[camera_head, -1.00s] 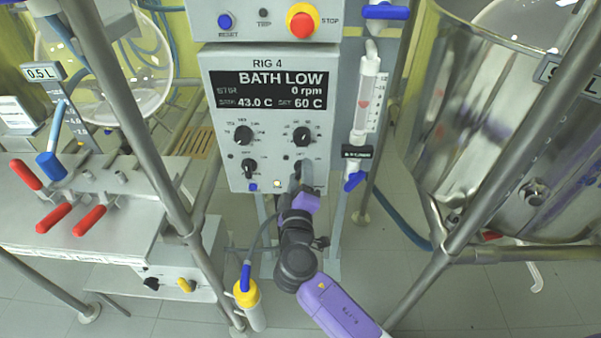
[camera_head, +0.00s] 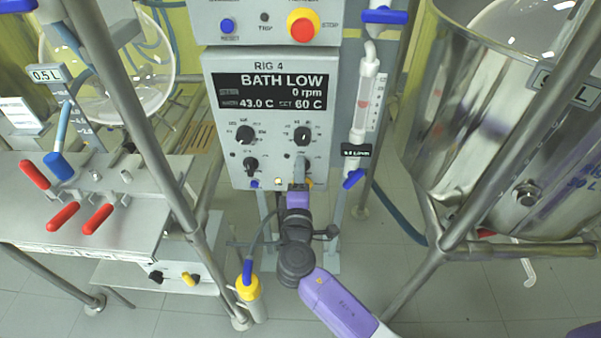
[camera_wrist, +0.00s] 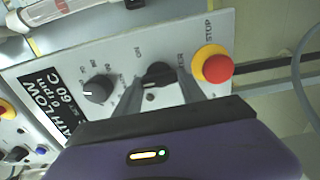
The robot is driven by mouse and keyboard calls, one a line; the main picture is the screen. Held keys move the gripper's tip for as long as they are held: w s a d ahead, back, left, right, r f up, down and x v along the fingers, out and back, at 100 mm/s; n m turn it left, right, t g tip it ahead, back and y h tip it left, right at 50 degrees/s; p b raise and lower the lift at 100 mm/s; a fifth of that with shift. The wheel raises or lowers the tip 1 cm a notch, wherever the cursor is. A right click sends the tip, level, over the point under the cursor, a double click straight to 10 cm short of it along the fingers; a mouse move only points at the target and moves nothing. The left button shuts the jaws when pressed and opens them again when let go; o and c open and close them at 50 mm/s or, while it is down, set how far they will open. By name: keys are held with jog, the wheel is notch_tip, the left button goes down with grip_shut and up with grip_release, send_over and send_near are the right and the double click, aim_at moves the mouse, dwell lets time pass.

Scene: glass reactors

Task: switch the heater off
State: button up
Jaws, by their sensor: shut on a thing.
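The control box of Rig 4 (camera_head: 220,120) faces me, with a display (camera_head: 268,91) reading BATH LOW, 0 rpm, 43.0 C and set 60 C. My gripper (camera_head: 301,172) is at the lower right dark knob. In the wrist view, this knob (camera_wrist: 158,75) sits between my two grey fingers (camera_wrist: 160,84), which are shut on it. In the head view, my fingers partly hide the knob. A small lit lamp (camera_head: 278,182) shows near the panel's bottom edge.
A red stop button (camera_wrist: 217,69) on a yellow base lies close beside the knob. Other knobs (camera_head: 245,134) (camera_head: 302,134) are above and left. A flow meter (camera_head: 366,100) hangs right of the box. Steel frame posts (camera_head: 130,110) flank my arm.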

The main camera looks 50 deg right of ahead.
dwell(0.3)
jog(key=o, duration=1.4)
jog(key=shift+c, duration=0.2)
jog(key=v, duration=0.8)
